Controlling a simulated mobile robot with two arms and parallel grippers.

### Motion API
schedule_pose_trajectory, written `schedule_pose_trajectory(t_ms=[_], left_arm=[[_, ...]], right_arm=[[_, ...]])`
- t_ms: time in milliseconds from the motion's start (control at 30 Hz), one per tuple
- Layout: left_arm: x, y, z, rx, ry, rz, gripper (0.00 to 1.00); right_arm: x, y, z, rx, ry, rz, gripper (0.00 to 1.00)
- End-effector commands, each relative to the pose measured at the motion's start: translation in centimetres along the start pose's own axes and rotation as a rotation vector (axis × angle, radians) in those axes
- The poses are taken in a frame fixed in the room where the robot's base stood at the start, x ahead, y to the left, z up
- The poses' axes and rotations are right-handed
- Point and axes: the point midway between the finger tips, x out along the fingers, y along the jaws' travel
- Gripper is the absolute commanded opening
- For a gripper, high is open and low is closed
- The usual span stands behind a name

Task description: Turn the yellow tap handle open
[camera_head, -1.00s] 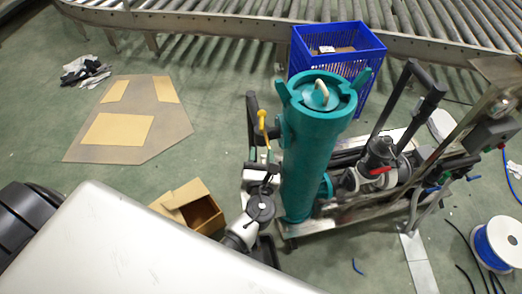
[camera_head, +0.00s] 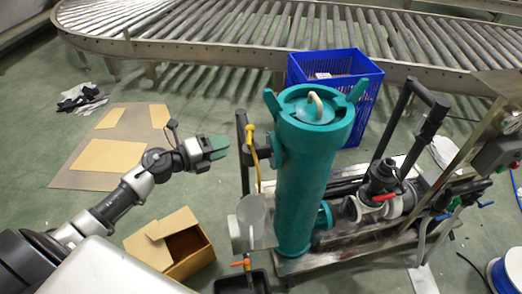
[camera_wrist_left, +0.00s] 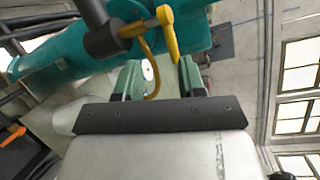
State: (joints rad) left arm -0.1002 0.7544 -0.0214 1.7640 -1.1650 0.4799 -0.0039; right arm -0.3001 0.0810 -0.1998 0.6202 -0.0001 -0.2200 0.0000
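The yellow tap handle (camera_head: 250,137) is at the upper left side of the tall teal cylinder (camera_head: 305,160), near a black upright pipe (camera_head: 242,150). In the left wrist view the yellow handle (camera_wrist_left: 168,32) sits on a dark pipe end, with a thin curved yellow tube below it. My left gripper (camera_head: 214,148) is just left of the handle in the head view. In the wrist view its green fingers (camera_wrist_left: 160,78) are apart, and the handle's lower end shows close to the right finger. I cannot tell whether they touch. My right gripper is not in view.
A grey cup-like part (camera_head: 252,215) and an orange handle (camera_head: 240,263) are below the tap. An open cardboard box (camera_head: 185,250) stands on the floor to the left. A red-handled valve (camera_head: 383,197) is at the right, a blue crate (camera_head: 365,75) behind.

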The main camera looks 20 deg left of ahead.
Motion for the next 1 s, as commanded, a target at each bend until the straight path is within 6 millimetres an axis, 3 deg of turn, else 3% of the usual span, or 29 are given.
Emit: schedule_pose_trajectory(t_ms=[33, 100, 333, 800, 1000], left_arm=[[-0.5, 0.1, 0.2, -0.054, 0.054, 0.002, 0.40], [-1.1, -0.7, 0.3, -0.130, 0.115, 0.005, 0.40], [-1.1, -1.7, 0.4, -0.222, 0.180, 0.014, 0.40], [7.0, -1.8, -1.1, -0.220, 0.177, 0.012, 0.40], [8.7, -1.7, -1.4, -0.217, 0.177, 0.014, 0.40]], right_arm=[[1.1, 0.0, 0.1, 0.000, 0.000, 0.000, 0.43], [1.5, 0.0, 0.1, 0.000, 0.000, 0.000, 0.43], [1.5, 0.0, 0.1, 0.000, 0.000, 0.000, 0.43], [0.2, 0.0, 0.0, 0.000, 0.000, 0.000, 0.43], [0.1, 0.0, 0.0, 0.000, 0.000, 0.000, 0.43]])
